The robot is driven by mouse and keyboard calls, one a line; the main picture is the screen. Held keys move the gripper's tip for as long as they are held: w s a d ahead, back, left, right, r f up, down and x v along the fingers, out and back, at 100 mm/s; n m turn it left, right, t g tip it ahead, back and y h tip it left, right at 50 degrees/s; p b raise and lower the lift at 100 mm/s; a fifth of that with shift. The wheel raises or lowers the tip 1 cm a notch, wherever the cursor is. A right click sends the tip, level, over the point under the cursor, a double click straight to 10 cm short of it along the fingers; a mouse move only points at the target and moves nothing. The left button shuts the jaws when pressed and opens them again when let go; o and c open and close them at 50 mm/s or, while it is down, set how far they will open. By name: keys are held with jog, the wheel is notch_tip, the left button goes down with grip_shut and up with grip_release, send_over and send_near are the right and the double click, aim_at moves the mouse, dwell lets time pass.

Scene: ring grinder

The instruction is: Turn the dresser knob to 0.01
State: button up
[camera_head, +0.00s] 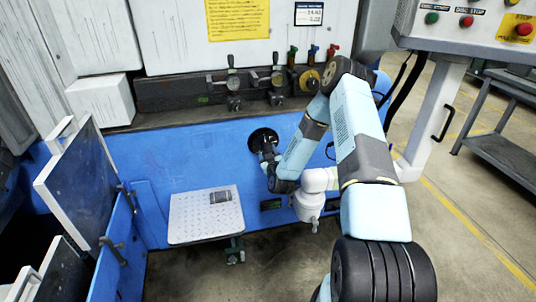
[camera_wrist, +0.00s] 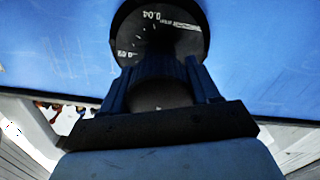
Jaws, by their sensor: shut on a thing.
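The dresser knob is a black round dial on the blue machine front. In the head view its dial (camera_head: 263,139) shows above and behind my gripper (camera_head: 267,155), which reaches it from the right. In the wrist view the dial (camera_wrist: 165,35) carries white marks, with 0.04 near the top and another number, partly unreadable, at the lower left. The dark fingers of my gripper (camera_wrist: 160,85) are shut on the knob's grip (camera_wrist: 160,94), one on each side. The rest of the dial is hidden behind the gripper, and I cannot tell the exact setting.
A perforated metal tray (camera_head: 190,232) with a small grey part (camera_head: 220,197) sits below left of the knob. Several levers and valves (camera_head: 300,65) line the ledge above. Open panels (camera_head: 85,185) stand at left. A control box (camera_head: 470,22) is at upper right.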

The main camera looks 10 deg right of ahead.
jog(key=m, duration=0.3)
jog(key=shift+m, duration=0.3)
jog(key=shift+f+m, duration=0.1)
jog(key=shift+m, duration=1.7)
jog(key=shift+d, duration=0.1)
jog(key=o, duration=1)
jog(key=shift+o, duration=0.2)
jog(key=shift+s, duration=0.1)
jog(key=s, duration=1.3)
jog(key=shift+s, duration=0.35)
jog(key=shift+w, duration=0.1)
